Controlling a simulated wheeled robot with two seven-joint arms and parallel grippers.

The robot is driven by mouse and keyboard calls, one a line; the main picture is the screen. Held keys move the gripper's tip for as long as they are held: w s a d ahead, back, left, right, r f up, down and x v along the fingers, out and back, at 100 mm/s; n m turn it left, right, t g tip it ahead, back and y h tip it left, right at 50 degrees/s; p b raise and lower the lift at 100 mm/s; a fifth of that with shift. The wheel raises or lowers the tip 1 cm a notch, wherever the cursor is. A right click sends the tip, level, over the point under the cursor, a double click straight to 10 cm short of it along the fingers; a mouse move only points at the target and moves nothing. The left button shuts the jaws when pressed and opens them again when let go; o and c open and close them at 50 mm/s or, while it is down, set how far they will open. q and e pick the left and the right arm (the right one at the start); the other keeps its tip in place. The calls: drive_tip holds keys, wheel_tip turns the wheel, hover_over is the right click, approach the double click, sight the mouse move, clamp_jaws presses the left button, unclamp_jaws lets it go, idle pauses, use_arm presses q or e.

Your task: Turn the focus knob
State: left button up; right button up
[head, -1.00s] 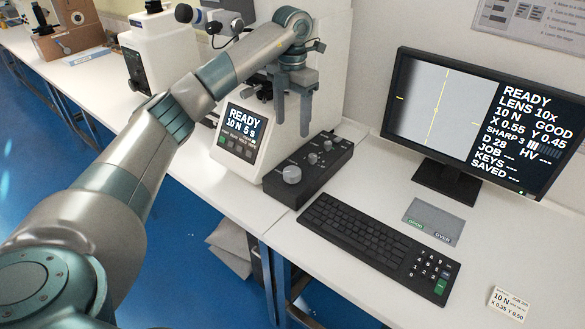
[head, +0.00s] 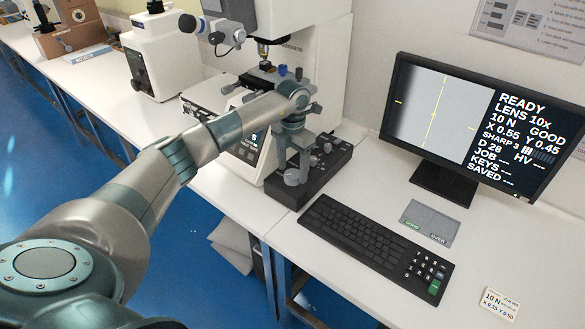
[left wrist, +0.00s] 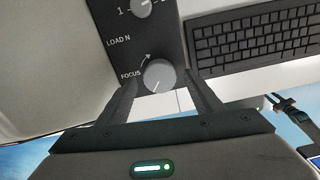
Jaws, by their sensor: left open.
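The focus knob (left wrist: 160,75) is a round grey knob with a pointer line, on a black control box, with the word FOCUS and a curved arrow beside it. In the head view the knob (head: 292,177) is partly hidden by my gripper. My left gripper (head: 293,172) points down at the knob. In the left wrist view its two open fingers (left wrist: 163,92) stand to either side of the near part of the knob, with gaps showing. The monitor (head: 480,125) reads READY, LENS 10x, SHARP 3, GOOD.
The black control box (head: 322,178) carries smaller knobs, including a LOAD N knob (left wrist: 142,8). A keyboard (head: 365,238) lies to its right. The tester (head: 300,60) stands behind my arm. A grey GOOD/OVER pad (head: 430,222) and a card (head: 499,303) lie on the table.

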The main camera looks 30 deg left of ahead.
use_arm(q)
drive_tip(key=shift+f, duration=0.75)
drive_tip(key=c, duration=1.1)
drive_tip(key=shift+o, duration=0.2)
